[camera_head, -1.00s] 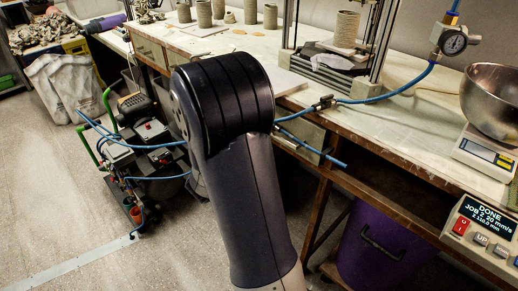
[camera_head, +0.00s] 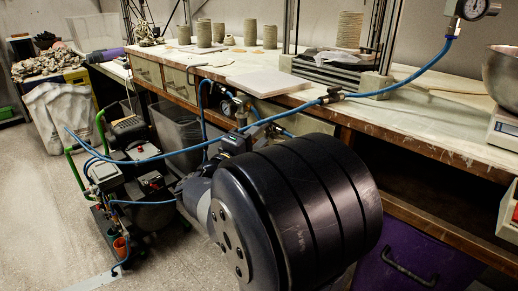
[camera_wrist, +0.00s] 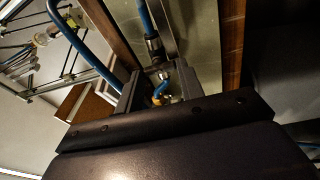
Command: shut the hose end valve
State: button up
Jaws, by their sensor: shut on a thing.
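My gripper (camera_wrist: 160,90) is shut on a metal fitting at the end of a blue hose, which looks like the hose end valve (camera_wrist: 153,47). The hose leads up out of the wrist view from this fitting, and a short blue piece and a brass-coloured spot show between the jaws. The jaws hide part of the valve, and I cannot tell how its handle is turned. In the head view my large dark arm joint fills the lower middle and covers much of the grip.
A blue hose (camera_head: 400,85) runs from a pressure gauge (camera_head: 475,8) past a metal coupling (camera_head: 331,96) at the bench edge. A compressor-like machine (camera_head: 140,185) stands on the floor at left. Clay cylinders (camera_head: 270,36) stand on the bench (camera_head: 445,120). A purple bin (camera_head: 405,265) is below.

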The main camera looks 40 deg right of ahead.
jog(key=shift+b, duration=0.3)
jog(key=o, duration=1)
jog(key=p+v, duration=0.2)
jog(key=v, duration=0.9)
jog(key=shift+f, duration=0.1)
jog(key=shift+d, duration=0.1)
jog(key=shift+b+x, duration=1)
jog(key=shift+x, duration=4.4)
